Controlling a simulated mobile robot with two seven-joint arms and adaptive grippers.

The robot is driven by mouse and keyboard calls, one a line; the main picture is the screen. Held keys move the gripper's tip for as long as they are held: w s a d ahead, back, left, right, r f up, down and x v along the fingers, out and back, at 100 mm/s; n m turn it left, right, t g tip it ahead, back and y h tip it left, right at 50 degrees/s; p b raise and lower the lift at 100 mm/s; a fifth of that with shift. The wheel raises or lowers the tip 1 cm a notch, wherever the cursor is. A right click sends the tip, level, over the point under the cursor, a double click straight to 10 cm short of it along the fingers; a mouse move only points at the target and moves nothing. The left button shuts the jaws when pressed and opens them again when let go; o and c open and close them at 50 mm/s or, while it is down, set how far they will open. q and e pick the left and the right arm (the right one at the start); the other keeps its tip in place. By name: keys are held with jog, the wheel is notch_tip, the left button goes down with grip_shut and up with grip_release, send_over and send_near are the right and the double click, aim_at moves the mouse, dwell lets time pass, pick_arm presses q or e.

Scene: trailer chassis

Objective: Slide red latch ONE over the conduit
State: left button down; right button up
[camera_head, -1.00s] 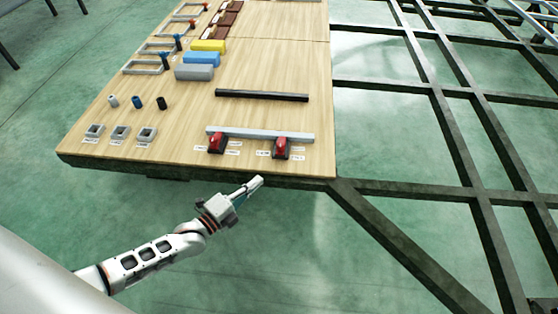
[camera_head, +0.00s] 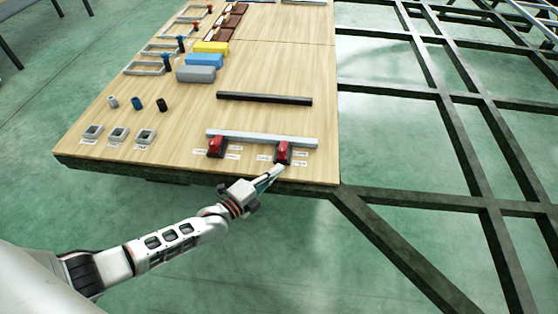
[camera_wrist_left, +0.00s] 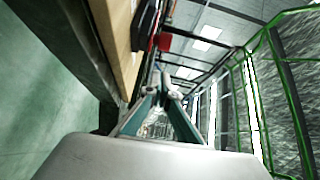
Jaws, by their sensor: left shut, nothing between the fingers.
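Two red latches with dark bases sit at the near edge of the wooden board: a left one (camera_head: 216,146) and a right one (camera_head: 284,153). Their labels are too small to read, so I cannot tell which is ONE. A light grey conduit bar (camera_head: 250,137) lies just behind both, running left to right. My left gripper (camera_head: 279,170) is shut and empty, its tips just in front of the right latch; I cannot tell if they touch. In the left wrist view, the closed fingers (camera_wrist_left: 166,87) point toward a red part (camera_wrist_left: 164,42) beside the board edge. My right gripper is out of view.
The wooden board (camera_head: 180,125) also holds a black bar (camera_head: 264,98), small square blocks (camera_head: 118,134), short cylinders, and coloured blocks farther back. Dark chassis beams (camera_head: 400,198) run to the right. Open green floor lies in front of the board.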

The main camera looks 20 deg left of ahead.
aim_at(279, 148)
pick_arm(q)
jog(key=w, duration=0.2)
jog(key=w+a+b, duration=0.1)
jog(key=shift+f, duration=0.35)
jog(key=shift+w+a+r, duration=0.1)
jog(key=shift+w, duration=0.4)
jog(key=shift+w+a+r, duration=0.1)
jog(key=shift+w+r, duration=0.1)
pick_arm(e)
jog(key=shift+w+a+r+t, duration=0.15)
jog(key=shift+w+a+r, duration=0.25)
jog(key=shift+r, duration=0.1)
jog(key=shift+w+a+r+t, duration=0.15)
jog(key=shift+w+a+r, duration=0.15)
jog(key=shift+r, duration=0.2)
